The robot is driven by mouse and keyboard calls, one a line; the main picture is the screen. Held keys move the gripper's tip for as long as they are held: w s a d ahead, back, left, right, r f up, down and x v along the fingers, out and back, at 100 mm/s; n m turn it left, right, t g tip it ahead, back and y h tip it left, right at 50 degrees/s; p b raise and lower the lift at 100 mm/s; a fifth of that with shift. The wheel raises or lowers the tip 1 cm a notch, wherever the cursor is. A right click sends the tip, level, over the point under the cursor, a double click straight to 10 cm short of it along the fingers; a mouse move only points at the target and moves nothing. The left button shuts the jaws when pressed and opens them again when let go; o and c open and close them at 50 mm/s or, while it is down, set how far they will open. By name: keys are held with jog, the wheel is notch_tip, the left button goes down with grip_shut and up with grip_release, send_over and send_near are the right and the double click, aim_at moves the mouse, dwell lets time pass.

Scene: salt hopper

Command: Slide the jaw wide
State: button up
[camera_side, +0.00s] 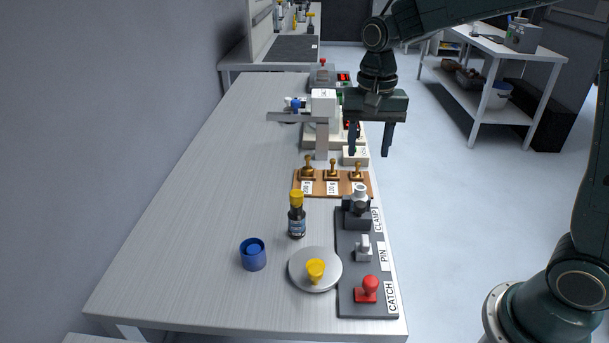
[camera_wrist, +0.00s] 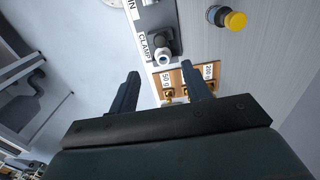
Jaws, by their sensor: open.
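My gripper (camera_side: 370,150) hangs with its fingers pointing down, open and empty, at the right side of the bench beside the hopper stand. In the wrist view its two fingers (camera_wrist: 160,72) are spread apart with nothing between them. The stand has a white block (camera_side: 323,102) with lettering too small to read, a flat grey arm (camera_side: 288,117) and a blue knob (camera_side: 294,104). A grey fixture labelled CLAMP (camera_side: 357,208) sits at the far end of a dark panel (camera_side: 350,298); it also shows in the wrist view (camera_wrist: 163,44). I cannot tell which part is the jaw.
Brass weights (camera_side: 332,170) stand on a wooden block nearer than the stand. A grey PIN handle (camera_side: 363,248) and red CATCH knob (camera_side: 369,288) share the panel. A yellow-capped bottle (camera_side: 297,215), blue cup (camera_side: 253,254) and round plate (camera_side: 304,282) stand left. The bench's left side is clear.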

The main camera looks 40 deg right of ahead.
aim_at(361, 204)
jog(key=shift+f, duration=0.25)
notch_tip(361, 204, down, 14)
jog(key=shift+r, duration=0.25)
dwell(0.6)
grip_shut()
